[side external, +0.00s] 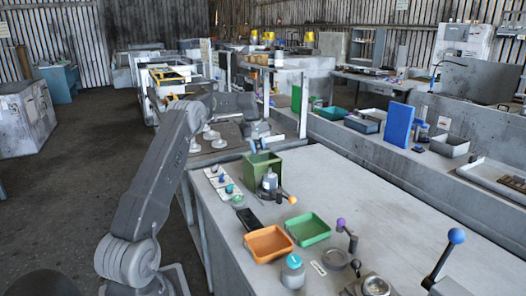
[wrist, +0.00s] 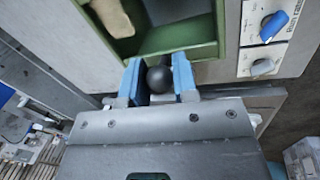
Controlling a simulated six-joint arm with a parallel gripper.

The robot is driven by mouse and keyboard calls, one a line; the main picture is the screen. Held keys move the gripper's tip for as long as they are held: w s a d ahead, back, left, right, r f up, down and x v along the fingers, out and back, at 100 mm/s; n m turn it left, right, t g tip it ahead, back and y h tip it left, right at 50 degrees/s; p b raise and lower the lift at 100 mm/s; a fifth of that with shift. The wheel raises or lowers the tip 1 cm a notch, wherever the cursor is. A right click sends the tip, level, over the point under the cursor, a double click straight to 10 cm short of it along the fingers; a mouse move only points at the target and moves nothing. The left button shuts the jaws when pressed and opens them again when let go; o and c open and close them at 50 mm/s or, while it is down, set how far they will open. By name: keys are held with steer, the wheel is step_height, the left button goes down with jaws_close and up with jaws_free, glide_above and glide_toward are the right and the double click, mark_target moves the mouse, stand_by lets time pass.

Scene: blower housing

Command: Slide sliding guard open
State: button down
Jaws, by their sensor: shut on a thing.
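The green blower housing (side external: 262,168) stands on the bench near its far left end. In the wrist view its green frame (wrist: 205,52) surrounds an opening with a tan object (wrist: 106,17) and a grey surface inside. My gripper (wrist: 158,76) has its two blue fingers on either side of a round black knob (wrist: 159,80) at the near edge of the green frame, shut on it. In the side view my gripper (side external: 258,140) is at the top of the housing. The sliding guard itself cannot be made out clearly; my gripper's body hides the area below the knob.
A panel with blue and white dials (wrist: 272,25) sits right of the housing in the wrist view. On the bench are an orange tray (side external: 268,243), a green tray (side external: 308,229) and a blue-knobbed lever (side external: 455,237). The bench's right middle is clear.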

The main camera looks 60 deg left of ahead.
steer(key=shift+a, duration=1.9)
steer(key=c, duration=1.2)
jaws_free()
steer(key=shift+s+a+r, duration=0.1)
steer(key=shift+s+r, duration=0.15)
steer(key=shift+r, duration=1)
steer(key=shift+s+r, duration=0.2)
steer(key=shift+r, duration=1.05)
steer(key=shift+s+a+r, duration=0.1)
steer(key=shift+s+r, duration=0.15)
steer(key=shift+r, duration=1)
